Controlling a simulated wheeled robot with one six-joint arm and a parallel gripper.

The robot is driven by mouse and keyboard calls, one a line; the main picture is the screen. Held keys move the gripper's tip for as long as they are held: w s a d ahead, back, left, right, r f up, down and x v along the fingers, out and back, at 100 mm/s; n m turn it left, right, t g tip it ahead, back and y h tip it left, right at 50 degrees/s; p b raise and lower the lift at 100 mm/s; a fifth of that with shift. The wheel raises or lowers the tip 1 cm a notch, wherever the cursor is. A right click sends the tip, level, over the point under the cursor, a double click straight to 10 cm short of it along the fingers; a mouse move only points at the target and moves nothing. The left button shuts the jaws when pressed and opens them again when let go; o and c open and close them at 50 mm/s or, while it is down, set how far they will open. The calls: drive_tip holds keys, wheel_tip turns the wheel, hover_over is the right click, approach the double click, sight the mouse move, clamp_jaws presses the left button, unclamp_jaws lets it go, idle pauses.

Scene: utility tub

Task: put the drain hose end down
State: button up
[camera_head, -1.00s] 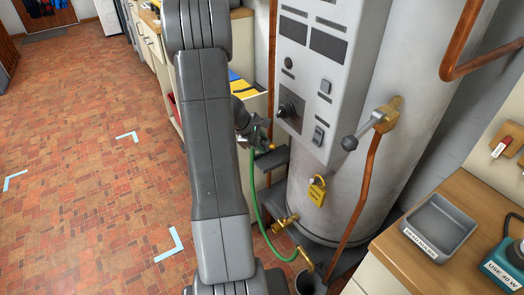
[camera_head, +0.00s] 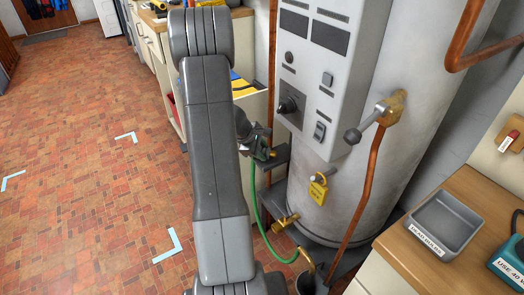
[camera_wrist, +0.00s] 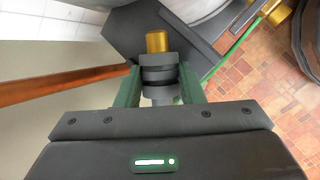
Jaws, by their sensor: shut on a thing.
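The drain hose end, a brass tip (camera_wrist: 159,42) on a dark ribbed collar, is between the green fingers of my gripper (camera_wrist: 160,84) in the wrist view. My gripper (camera_head: 258,146) is shut on it. In the head view the green hose (camera_head: 262,215) hangs from my gripper, curving down toward the brass fitting near the tank's foot. A dark grey ledge (camera_head: 278,158) beside the tank lies close by the hose end. It also shows in the wrist view (camera_wrist: 125,32), behind the brass tip. I cannot tell whether they touch. My forearm hides part of the gripper.
The grey tank (camera_head: 345,190) with its control box (camera_head: 318,75) stands just right of my gripper. A brass drain tap (camera_head: 284,223) sticks out low. A copper pipe (camera_head: 365,190) runs down its front. A wooden counter with a grey tray (camera_head: 442,224) is at right. Floor at left is clear.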

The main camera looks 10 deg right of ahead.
drive_tip(key=o, duration=1)
drive_tip(key=shift+r, duration=0.1)
drive_tip(key=shift+r+p, duration=0.55)
drive_tip(key=shift+p, duration=0.3)
drive_tip(key=p+v, duration=0.2)
drive_tip(key=v, duration=1)
drive_tip(key=shift+d, duration=0.1)
drive_tip(key=b+x, duration=0.1)
drive_tip(key=x, duration=0.9)
drive_tip(key=shift+f+b, duration=0.2)
drive_tip(key=shift+b, duration=0.2)
